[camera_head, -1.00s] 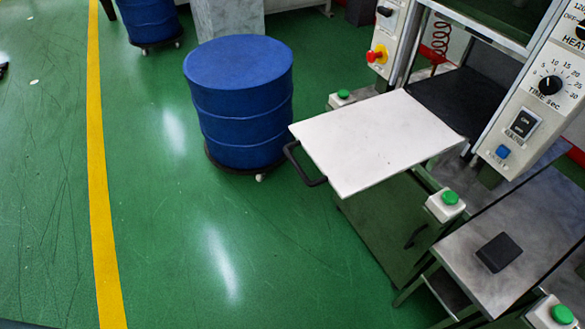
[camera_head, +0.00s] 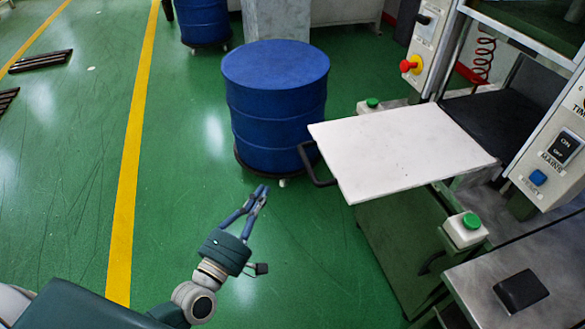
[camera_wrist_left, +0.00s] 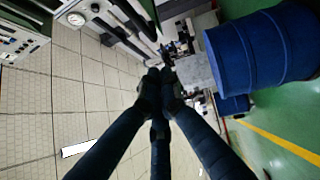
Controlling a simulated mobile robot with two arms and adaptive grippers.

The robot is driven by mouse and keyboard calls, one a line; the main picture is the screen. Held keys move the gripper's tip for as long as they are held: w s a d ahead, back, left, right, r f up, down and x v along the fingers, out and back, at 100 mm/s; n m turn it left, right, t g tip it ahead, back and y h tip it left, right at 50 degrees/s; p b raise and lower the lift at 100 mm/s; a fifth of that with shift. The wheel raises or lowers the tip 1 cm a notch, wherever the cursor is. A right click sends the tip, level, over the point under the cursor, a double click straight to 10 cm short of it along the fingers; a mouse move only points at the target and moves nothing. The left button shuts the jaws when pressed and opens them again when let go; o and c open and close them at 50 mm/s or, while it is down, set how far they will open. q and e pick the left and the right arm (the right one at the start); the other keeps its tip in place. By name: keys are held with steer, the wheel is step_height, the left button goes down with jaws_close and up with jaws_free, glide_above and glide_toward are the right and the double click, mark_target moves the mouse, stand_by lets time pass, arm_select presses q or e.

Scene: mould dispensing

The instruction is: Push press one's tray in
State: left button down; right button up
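The press tray is a flat white plate (camera_head: 400,150) sticking out of the press (camera_head: 500,105) towards the left, with a black handle (camera_head: 318,172) on its outer edge. My left gripper (camera_head: 265,188) is left of the handle and a little lower in the head view, apart from it. Its dark blue fingers meet at the tips with nothing between them, as the left wrist view also shows (camera_wrist_left: 160,77). The tray is not clearly visible in the wrist view. My right gripper is not in view.
A blue drum (camera_head: 276,105) on a wheeled base stands just left of the tray.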

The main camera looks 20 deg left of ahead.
arm_select(q)
steer(key=w+d+r+p, duration=0.1)
steer(key=w+d, duration=0.3)
steer(key=w, duration=0.5)
steer(key=shift+d+r+p, duration=0.3)
steer(key=shift+p, duration=0.4)
